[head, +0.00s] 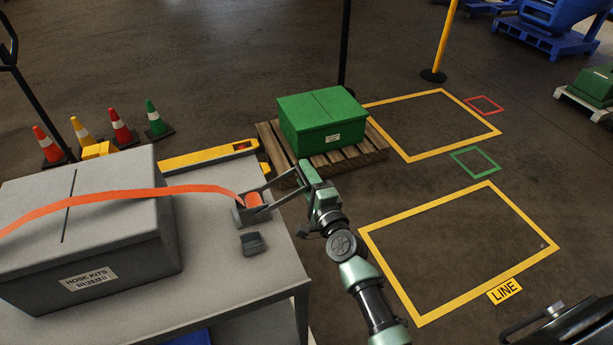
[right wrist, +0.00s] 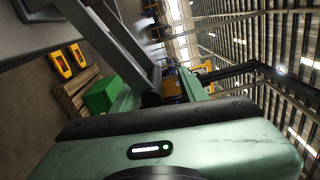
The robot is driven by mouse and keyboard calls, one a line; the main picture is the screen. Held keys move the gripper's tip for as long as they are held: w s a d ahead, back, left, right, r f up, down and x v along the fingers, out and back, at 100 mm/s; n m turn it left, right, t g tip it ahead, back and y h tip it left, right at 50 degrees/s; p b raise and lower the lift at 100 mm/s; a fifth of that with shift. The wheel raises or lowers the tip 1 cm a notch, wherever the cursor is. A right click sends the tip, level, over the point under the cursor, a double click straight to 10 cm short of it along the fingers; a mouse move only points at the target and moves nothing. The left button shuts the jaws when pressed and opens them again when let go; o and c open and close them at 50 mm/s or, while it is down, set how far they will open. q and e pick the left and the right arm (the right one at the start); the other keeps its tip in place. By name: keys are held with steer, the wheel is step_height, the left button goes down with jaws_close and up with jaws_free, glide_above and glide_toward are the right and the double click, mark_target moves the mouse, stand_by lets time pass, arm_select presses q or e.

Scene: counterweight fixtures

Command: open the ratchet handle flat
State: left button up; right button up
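The ratchet (head: 252,212) sits on the grey cart top beside the grey box, with an orange strap (head: 130,194) running into it from across the box. Its two-barred grey handle (head: 283,183) sticks out to the right, raised off the cart top and not flat. In the right wrist view the handle bars (right wrist: 128,48) come down from the upper left, with their end between my fingers. My right gripper (head: 309,178) is at the handle's free end; its fingers look apart, with a gap beside the handle end. My left gripper is not in view.
The grey box (head: 85,215) labelled HOSE KITS takes up the cart's left side. A small dark grey block (head: 253,243) lies in front of the ratchet. Behind stand a green box (head: 322,117) on a wooden pallet (head: 372,148) and several cones. Yellow-outlined floor at right is clear.

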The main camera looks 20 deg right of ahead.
step_height(320, 180, up, 11)
steer(key=p, duration=0.9)
steer(key=shift+r+p, duration=0.15)
steer(key=shift+p, duration=0.25)
